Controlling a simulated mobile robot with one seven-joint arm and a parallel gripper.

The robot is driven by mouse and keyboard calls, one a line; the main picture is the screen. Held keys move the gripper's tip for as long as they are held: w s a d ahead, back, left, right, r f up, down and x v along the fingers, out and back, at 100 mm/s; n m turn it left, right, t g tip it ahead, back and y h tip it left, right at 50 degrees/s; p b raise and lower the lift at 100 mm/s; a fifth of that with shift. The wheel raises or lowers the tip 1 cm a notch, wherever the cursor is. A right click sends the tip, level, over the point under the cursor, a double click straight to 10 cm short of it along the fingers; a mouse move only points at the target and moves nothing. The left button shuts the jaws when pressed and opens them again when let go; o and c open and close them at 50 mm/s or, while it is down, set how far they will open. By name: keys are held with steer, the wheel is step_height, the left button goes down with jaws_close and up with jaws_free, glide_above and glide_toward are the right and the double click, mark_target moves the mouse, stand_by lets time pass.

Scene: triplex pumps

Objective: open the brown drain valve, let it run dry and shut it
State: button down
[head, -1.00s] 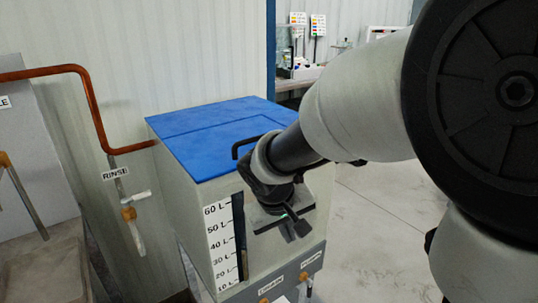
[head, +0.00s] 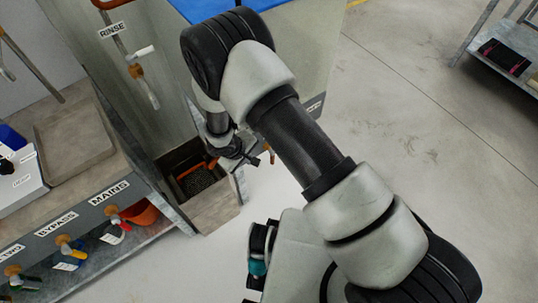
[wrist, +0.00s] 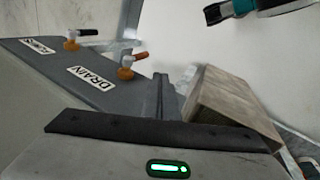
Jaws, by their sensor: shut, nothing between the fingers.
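The drain valve (wrist: 125,70) shows in the wrist view beside the DRAIN label (wrist: 91,77) on a grey panel. It has a brass-coloured body and a short lever with a brownish tip. My gripper (wrist: 163,82) is shut and empty, to the right of the valve and apart from it. In the head view my gripper (head: 252,160) is low beside the tank (head: 312,75).
A second valve (wrist: 83,36) with a black lever is further left on the panel. An open sump (head: 195,182) with an orange piece in it lies left of my gripper. A bench with BYPASS (head: 58,224) and MAINS labels is further left.

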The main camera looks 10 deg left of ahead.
steer(key=shift+s+a+f, duration=0.1)
steer(key=shift+s+f, duration=0.2)
steer(key=shift+f, duration=0.2)
steer(key=w+d+f+b, duration=0.2)
steer(key=w+d+f, duration=0.2)
steer(key=f, duration=0.5)
steer(key=shift+w, duration=1.35)
steer(key=shift+a+f+b, duration=0.1)
steer(key=shift+f+b, duration=0.15)
steer(key=shift+b, duration=0.15)
